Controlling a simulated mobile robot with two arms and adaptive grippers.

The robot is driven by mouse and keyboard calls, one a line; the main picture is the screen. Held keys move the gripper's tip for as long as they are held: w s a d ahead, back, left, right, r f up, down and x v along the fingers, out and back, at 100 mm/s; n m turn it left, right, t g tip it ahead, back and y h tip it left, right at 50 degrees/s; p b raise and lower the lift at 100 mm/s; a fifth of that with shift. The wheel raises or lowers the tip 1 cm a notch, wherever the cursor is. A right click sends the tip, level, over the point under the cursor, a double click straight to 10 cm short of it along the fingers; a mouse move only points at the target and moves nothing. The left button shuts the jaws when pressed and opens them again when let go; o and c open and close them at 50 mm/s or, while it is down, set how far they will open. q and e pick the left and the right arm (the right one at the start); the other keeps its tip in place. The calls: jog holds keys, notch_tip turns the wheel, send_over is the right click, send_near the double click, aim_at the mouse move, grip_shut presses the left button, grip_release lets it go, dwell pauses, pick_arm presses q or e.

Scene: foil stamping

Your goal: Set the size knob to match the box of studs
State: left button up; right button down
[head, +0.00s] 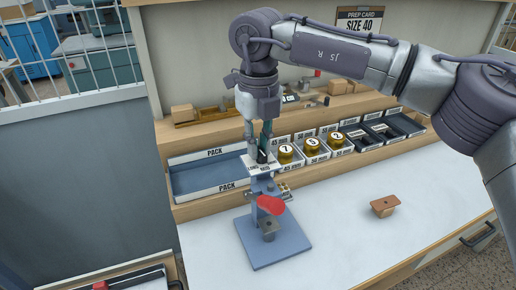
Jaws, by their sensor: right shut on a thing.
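A blue stamping press (285,250) with a red lever (270,205) stands on the white bench. White label plates (265,168) sit at its top; their small print is hard to read. My right gripper (259,155) reaches down from above and is shut at the press top, around what seems to be the size knob, which the fingers mostly hide. The knob's setting cannot be read. A small group of gold pieces (284,188), possibly the studs, shows just behind the press. My left gripper is out of view.
A blue PACK tray (205,178) and gold rolls (285,153) in boxes marked 45 mm and 50 mm line the back. A brown block (384,206) sits right; the bench between is clear.

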jog(key=shift+m, duration=0.6)
jog(key=c, duration=1.2)
grip_release()
jog(key=shift+o, duration=0.2)
jog(key=shift+r, duration=0.15)
notch_tip(320, 180, up, 12)
